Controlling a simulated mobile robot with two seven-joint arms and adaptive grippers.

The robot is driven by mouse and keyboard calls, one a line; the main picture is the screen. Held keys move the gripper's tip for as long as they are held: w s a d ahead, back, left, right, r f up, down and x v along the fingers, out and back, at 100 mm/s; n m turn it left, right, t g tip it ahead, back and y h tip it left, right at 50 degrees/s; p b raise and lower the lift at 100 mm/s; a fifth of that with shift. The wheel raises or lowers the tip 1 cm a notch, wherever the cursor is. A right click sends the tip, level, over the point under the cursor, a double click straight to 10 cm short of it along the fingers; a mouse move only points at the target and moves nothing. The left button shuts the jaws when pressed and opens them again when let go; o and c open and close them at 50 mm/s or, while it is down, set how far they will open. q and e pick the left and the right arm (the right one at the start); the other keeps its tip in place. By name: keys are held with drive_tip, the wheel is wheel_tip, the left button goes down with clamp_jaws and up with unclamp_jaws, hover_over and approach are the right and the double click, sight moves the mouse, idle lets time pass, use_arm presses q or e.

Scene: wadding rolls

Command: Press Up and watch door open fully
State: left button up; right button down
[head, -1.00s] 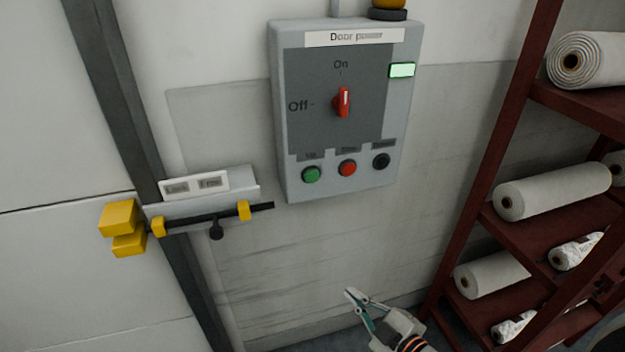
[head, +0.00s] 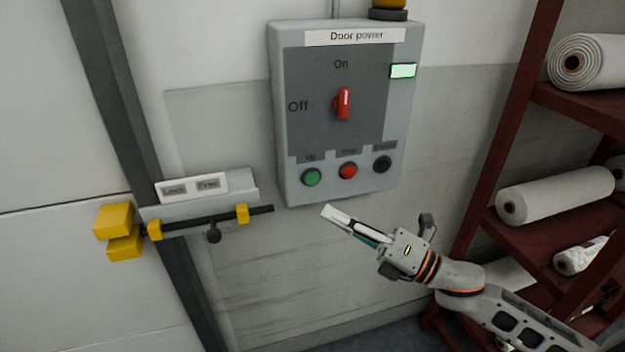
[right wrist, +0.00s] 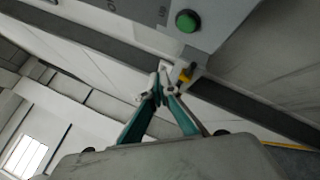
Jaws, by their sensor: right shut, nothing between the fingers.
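The door power box (head: 280,120) hangs on the wall, with its red switch (head: 342,102) upright at On and a lit green lamp (head: 402,70). Below the switch are the green Up button (head: 311,177), a red button (head: 348,170) and a black button (head: 382,163). The green button also shows in the right wrist view (right wrist: 187,21). My right gripper (head: 326,212) is shut and empty, its tips below the green button and apart from the box. In the wrist view its fingertips (right wrist: 160,75) meet. The door panel (head: 50,120) at the left looks closed. My left gripper is out of view.
A yellow-ended bolt (head: 215,220) with a label plate (head: 191,187) sits left of the box by the dark door post (head: 120,100). A red rack (head: 490,180) with white rolls (head: 555,193) stands at the right, behind my right arm.

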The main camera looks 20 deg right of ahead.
sight(312, 178)
drive_tip(key=shift+w+a+b, duration=0.15)
drive_tip(key=shift+w+b, duration=0.15)
drive_tip(key=shift+w, duration=4.05)
drive_tip(key=shift+w, duration=0.1)
drive_tip(key=shift+w, duration=0.35)
